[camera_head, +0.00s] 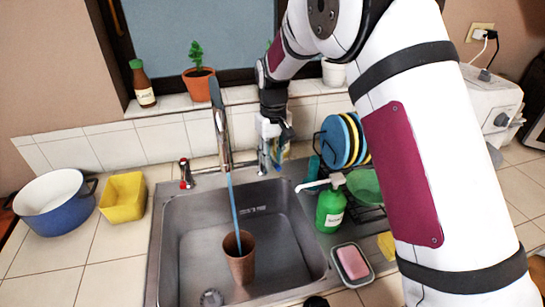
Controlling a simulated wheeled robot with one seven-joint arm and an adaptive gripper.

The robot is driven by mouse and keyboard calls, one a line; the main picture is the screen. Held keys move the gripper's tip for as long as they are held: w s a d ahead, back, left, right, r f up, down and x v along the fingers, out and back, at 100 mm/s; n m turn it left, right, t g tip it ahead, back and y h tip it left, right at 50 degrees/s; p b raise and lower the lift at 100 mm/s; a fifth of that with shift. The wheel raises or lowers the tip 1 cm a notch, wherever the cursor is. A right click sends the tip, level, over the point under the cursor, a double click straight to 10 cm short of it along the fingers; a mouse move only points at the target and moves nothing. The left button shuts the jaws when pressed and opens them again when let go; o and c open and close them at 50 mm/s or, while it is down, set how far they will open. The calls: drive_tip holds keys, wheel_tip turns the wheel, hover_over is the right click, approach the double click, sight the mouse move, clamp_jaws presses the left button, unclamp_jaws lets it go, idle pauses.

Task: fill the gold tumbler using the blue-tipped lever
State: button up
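The tumbler (240,265), brownish gold, stands upright in the sink basin. A thin blue stream of water (233,205) runs from the tall chrome faucet (221,125) down into its mouth. How full it is cannot be seen. The chrome lever (262,160) on the right of the faucet is partly hidden by my gripper (274,140), and a little blue shows beside it. My gripper points down at this lever, touching or very close to it. Its fingers are too small and covered to tell whether they are open. A red-tipped lever (186,174) stands on the left of the faucet.
The steel sink (185,235) is otherwise mostly empty. A green soap bottle (330,210), a pink soap in a dish (353,263) and a rack of coloured plates (340,140) stand to the right. A yellow container (123,198) and blue pot (55,205) are left.

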drive_tip(key=shift+r, duration=0.1)
wheel_tip(320, 180, up, 12)
idle(0.7)
